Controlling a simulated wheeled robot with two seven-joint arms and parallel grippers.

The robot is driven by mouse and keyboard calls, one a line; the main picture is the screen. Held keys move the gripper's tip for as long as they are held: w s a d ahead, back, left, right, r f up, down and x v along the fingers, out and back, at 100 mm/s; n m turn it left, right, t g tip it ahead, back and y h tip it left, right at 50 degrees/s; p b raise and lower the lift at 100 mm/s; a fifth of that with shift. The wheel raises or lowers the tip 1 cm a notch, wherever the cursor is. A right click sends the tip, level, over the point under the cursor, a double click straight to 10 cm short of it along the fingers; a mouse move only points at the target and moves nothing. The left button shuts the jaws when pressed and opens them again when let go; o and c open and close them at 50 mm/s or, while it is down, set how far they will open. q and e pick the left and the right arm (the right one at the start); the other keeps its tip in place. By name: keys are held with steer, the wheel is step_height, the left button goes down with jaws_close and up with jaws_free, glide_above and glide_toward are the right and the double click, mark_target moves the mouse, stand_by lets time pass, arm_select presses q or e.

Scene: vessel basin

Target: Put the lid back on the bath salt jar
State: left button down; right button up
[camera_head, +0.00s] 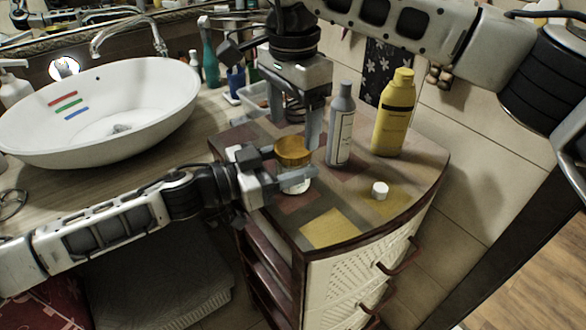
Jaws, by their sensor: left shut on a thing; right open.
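A small round jar (293,158) with an amber-brown upper part and a pale base stands on the patchwork-topped cabinet. I cannot tell whether its brown top is a lid or the open jar. My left gripper (287,171) comes in from the left and is shut on the jar, low on its side. My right gripper (297,128) points down just above and behind the jar, with open fingers and nothing seen between them. A small white cap-like piece (380,190) lies apart to the right; I cannot tell whether it is the jar's lid.
A grey bottle (340,124) stands close right of my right gripper, with a yellow bottle (394,114) beyond it. The cabinet top (331,229) is clear at the front. A white basin (150,99) is at left. Toiletries (211,64) stand behind.

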mark_target(293, 146)
steer(key=shift+f, duration=1.95)
steer(key=c, duration=1)
steer(key=m, duration=0.6)
steer(key=shift+m, duration=0.4)
steer(key=m, duration=0.8)
steer(key=o, duration=1.2)
steer(key=shift+c, duration=0.2)
